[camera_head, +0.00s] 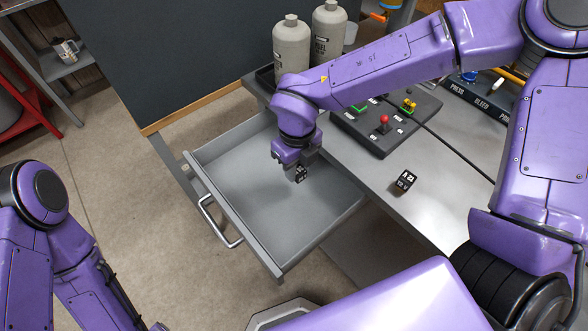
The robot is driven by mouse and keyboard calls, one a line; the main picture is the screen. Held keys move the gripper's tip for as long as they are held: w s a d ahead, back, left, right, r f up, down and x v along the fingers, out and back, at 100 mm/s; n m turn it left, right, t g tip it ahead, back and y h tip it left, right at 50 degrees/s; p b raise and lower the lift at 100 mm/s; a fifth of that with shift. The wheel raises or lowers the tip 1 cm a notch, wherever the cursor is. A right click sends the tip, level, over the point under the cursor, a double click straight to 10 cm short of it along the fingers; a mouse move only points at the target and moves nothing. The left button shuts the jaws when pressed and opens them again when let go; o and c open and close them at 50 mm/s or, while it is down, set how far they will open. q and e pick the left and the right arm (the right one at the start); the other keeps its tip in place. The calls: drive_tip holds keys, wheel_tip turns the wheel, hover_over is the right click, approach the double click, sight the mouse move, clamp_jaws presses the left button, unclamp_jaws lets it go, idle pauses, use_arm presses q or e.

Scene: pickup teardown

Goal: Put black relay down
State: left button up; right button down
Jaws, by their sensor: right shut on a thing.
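A small black relay (301,174) with white markings is between the fingers of my right gripper (299,170), which is shut on it. The gripper points down over the open grey drawer (250,215), near the drawer's inner right part. I cannot tell whether the relay touches the drawer floor. A second black relay-like cube (404,181) with white markings lies on the grey bench top to the right. My left arm shows at the lower left; its gripper is not in view.
The drawer is pulled out, with a silver handle (219,222) on its front, and its floor is otherwise bare. A black control panel (385,122) with red and yellow parts lies on the bench (450,165). Two grey bottles (291,50) stand at the back.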

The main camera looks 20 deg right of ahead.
sight(295, 184)
drive_tip(key=f, duration=0.1)
drive_tip(key=w+f, duration=0.1)
drive_tip(key=f, duration=0.3)
drive_tip(key=shift+w+d+f, duration=0.1)
drive_tip(key=shift+w, duration=0.3)
drive_tip(key=shift+s, duration=0.1)
drive_tip(key=shift+f, duration=0.2)
drive_tip(key=c, duration=0.8)
unclamp_jaws()
drive_tip(key=shift+c, duration=0.2)
wheel_tip(295, 184, up, 12)
drive_tip(key=shift+r, duration=0.25)
